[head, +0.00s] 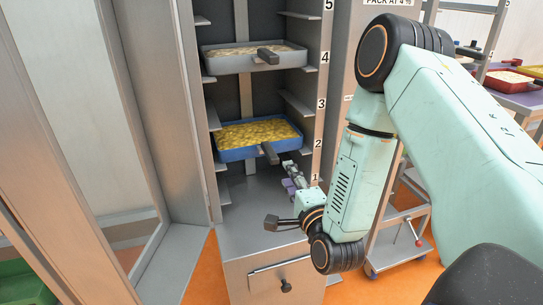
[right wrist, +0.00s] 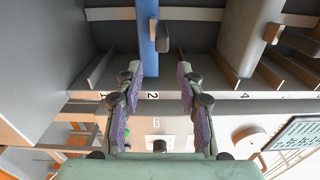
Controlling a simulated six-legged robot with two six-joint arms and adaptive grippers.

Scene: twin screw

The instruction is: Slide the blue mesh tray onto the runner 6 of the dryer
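The blue tray (head: 240,154), filled with yellow pieces, sits in the dryer (head: 325,110) at the runner marked 2. Its dark handle (head: 269,153) points out of the front. In the right wrist view, the blue tray (right wrist: 148,62) and its handle (right wrist: 153,35) show ahead, beyond the fingertips. My right gripper (head: 281,194) is open and empty in front of the dryer, below and apart from the handle. Its purple-padded fingers also show in the right wrist view (right wrist: 158,75). Runner 6 is outside the head view; the highest number visible is 5. My left gripper is not in view.
A grey tray (head: 255,63) with pale contents sits at runner 4, above the blue tray. Runner 3 (head: 297,103) looks empty. A wheeled cart (head: 400,235) and a table with red tray (head: 509,82) are at right.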

